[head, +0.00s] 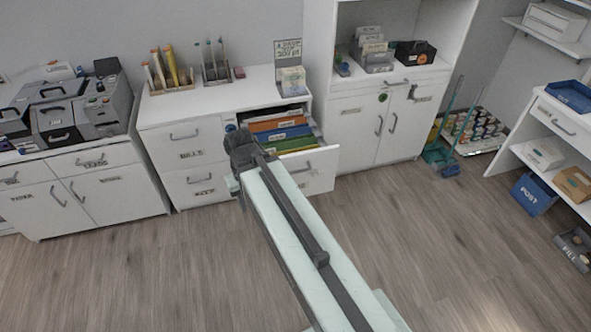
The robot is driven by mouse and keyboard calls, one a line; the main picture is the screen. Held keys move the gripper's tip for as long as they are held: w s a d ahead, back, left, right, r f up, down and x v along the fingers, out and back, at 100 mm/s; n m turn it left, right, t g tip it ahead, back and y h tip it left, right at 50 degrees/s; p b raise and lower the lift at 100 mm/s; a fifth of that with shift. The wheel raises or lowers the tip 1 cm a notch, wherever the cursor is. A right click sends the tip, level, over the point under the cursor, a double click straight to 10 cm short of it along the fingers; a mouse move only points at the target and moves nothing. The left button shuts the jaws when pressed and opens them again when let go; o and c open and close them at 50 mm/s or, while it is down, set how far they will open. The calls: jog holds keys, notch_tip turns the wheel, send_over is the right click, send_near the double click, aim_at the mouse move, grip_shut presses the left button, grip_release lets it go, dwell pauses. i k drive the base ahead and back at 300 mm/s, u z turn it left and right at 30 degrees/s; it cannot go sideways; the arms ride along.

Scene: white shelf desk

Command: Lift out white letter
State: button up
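No white letter can be made out for certain in the head view. An open drawer (322,160) in the white cabinet holds orange folders (279,122), blue folders (286,133) and green folders (290,145). My arm reaches from the bottom right up to the drawer's left side and covers part of its front.
The cabinet top (215,92) carries pencil holders, a sign (288,50) and a small box (291,80). A desk organiser (98,108) stands left. A blue POST bin (533,194) stands right, beside a white desk. The wooden floor (440,250) is clear in the middle.

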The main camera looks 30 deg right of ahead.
aim_at(364, 39)
jog(key=z, duration=1.3)
jog(key=k, duration=1)
jog(key=z, duration=1.05)
jog(key=i, duration=4.6)
jog(key=u, duration=0.05)
